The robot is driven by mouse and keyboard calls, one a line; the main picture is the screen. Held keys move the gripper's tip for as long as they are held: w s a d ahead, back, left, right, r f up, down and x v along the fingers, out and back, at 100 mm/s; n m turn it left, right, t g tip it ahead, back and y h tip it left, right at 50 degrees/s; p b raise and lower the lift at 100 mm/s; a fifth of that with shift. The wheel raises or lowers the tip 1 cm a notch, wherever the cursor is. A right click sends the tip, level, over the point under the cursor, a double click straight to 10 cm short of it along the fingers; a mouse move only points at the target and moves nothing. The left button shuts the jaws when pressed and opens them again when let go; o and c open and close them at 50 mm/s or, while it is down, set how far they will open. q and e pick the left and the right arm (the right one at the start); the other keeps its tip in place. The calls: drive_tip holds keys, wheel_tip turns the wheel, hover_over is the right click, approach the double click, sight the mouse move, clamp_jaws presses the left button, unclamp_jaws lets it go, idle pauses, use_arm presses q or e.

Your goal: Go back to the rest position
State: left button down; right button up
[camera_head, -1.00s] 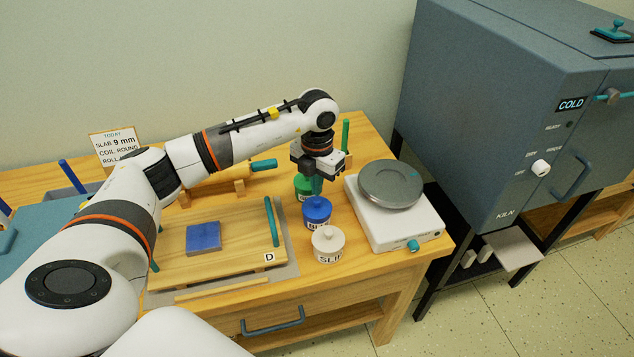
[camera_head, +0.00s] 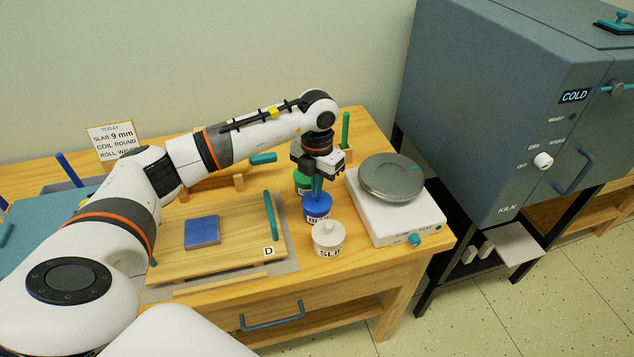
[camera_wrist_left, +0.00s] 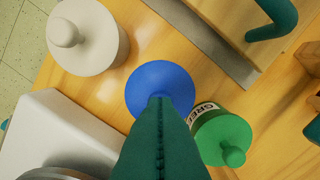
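My left arm reaches in from the left over the wooden table (camera_head: 375,290). My left gripper (camera_head: 317,192) points down just over the blue jar (camera_head: 317,209). In the left wrist view its teal fingers (camera_wrist_left: 160,104) meet along a ridged seam, with nothing seen between them. Their tips cover the middle of the blue jar's lid (camera_wrist_left: 140,85), so its knob is hidden and I cannot tell whether they touch it. My right gripper is not in view.
A green jar (camera_head: 302,182) and a white slip jar (camera_head: 328,238) stand close beside the blue one. A scale (camera_head: 408,225) stands at the right, and the kiln (camera_head: 480,110) beyond it. A board (camera_head: 215,260) with a blue slab (camera_head: 202,232) lies left.

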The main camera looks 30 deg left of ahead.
use_arm(q)
wheel_tip(320, 180, up, 7)
drive_tip(key=p, duration=0.4)
drive_tip(key=shift+p, duration=0.4)
idle(0.7)
